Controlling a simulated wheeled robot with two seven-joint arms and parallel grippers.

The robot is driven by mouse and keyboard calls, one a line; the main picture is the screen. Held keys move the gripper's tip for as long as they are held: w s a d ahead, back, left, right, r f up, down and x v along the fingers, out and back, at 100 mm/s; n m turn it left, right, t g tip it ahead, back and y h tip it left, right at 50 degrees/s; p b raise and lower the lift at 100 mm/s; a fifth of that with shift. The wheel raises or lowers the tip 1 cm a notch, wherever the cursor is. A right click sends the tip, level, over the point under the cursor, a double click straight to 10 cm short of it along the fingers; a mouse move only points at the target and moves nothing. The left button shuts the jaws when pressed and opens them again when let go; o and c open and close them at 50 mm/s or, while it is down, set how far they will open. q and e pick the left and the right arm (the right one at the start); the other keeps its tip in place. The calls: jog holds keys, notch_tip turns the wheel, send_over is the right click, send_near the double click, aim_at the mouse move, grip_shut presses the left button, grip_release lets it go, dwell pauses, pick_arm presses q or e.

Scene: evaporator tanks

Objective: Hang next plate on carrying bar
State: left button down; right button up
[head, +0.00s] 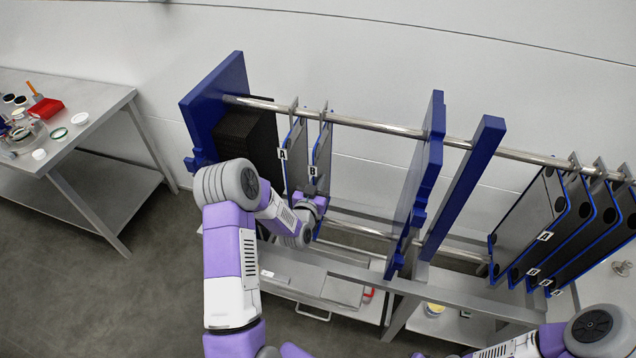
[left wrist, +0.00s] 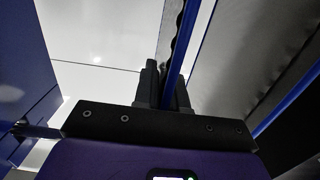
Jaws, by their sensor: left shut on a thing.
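Two grey plates with blue edges are in the left bay of the rack: plate A (head: 296,150) and, to its right, plate B (head: 322,150). Their top hooks are at the long metal carrying bar (head: 375,126); I cannot tell whether B's hook rests on it. My left gripper (head: 312,206) is shut on plate B near its lower edge. In the left wrist view the fingers (left wrist: 165,82) close around a blue-edged plate (left wrist: 184,40), with another plate surface (left wrist: 245,50) to the right. My right gripper is outside the view; only part of that arm shows at the lower right.
A black block stack (head: 248,140) and blue end plate (head: 214,105) stand left of plate A. Blue uprights (head: 424,160) (head: 465,180) divide the rack. Several more plates (head: 530,220) hang at the right. A steel table (head: 100,110) with labware stands at the left.

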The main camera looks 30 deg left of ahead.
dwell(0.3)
pick_arm(q)
jog(key=c, duration=1.1)
grip_release()
jog(key=shift+f, duration=0.1)
jog(key=shift+s, duration=0.15)
jog(key=b+v, duration=0.1)
jog(key=v, duration=0.6)
jog(key=shift+s+b, duration=0.15)
jog(key=shift+b, duration=0.15)
